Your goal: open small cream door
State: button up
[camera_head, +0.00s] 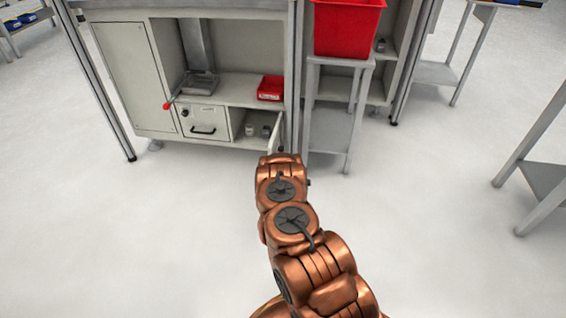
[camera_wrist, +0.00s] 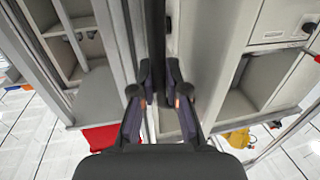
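The small cream door (camera_head: 275,133) stands ajar at the right end of the low compartment in the grey cabinet, swung outward at an angle. In the wrist view a pale panel (camera_wrist: 207,60), which looks like this door, stands just right of the fingers beside the open compartment. My gripper (camera_wrist: 160,78) has its two dark fingers apart, with a gap between the tips. A dark strip lies beyond the gap; I cannot tell whether the fingers touch the door. In the head view my arm hides the gripper.
A drawer front with a black handle (camera_head: 203,130) is left of the compartment. A red tray (camera_head: 270,88) sits on the shelf above. A side stand (camera_head: 330,125) with a large red bin (camera_head: 347,28) is close on the right. The floor in front is clear.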

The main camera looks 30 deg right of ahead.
jog(key=shift+o, duration=1)
jog(key=v, duration=1.2)
